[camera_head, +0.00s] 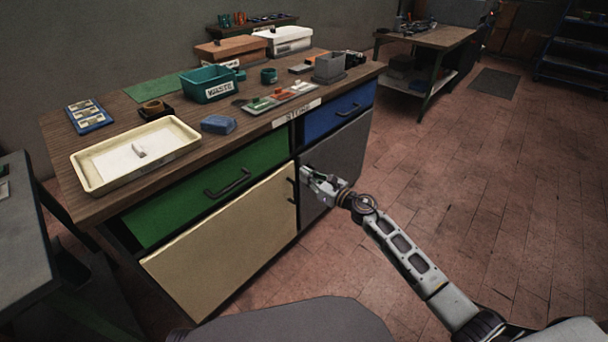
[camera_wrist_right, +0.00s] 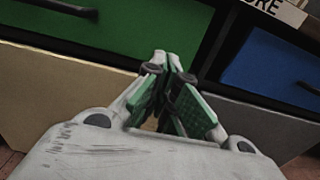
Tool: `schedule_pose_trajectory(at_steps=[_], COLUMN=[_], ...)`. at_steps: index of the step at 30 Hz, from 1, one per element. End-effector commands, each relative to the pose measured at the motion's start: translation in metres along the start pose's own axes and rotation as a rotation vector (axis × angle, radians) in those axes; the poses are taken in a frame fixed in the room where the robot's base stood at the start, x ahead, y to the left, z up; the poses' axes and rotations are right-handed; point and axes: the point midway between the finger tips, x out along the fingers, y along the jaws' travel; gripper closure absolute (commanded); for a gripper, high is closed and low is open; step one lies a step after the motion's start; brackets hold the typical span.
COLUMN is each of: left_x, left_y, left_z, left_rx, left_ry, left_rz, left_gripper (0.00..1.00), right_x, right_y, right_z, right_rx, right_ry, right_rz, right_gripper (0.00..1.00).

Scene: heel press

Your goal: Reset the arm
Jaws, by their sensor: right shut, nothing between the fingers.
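My right arm reaches in from the lower right in the head view. Its gripper (camera_head: 306,174) is in front of the workbench cabinet, near the seam between the beige door (camera_head: 222,240) and the grey door (camera_head: 336,165). In the right wrist view the right gripper (camera_wrist_right: 172,65) is shut and empty, its green-padded fingers together. I cannot tell whether it touches the cabinet. The green drawer (camera_head: 190,205) and the blue drawer (camera_head: 338,112) above look closed. My left gripper is not in view.
The bench top (camera_head: 165,122) holds a cream tray (camera_head: 85,172), a teal bin (camera_head: 207,88), a blue block (camera_head: 218,124) and a grey box (camera_head: 329,68). A dark table (camera_head: 22,235) stands at the left.

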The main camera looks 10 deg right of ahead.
Motion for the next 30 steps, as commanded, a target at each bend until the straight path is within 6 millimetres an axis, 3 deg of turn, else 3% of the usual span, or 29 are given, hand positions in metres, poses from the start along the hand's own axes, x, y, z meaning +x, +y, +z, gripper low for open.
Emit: schedule_pose_trajectory(at_steps=[16, 22, 30], left_x=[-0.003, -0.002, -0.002], left_y=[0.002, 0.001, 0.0], left_z=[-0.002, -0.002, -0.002], left_rx=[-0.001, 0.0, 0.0], left_ry=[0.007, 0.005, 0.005], left_rz=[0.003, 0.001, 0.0], left_gripper=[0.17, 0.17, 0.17], right_x=[0.0, 0.0, -0.004], right_y=[0.0, -0.001, -0.038], right_z=[0.0, 0.0, 0.007], right_rx=[0.007, 0.085, 0.361], right_ry=[0.0, -0.001, -0.064], right_rz=[0.0, -0.005, -0.166], right_gripper=[1.0, 1.0, 1.0])
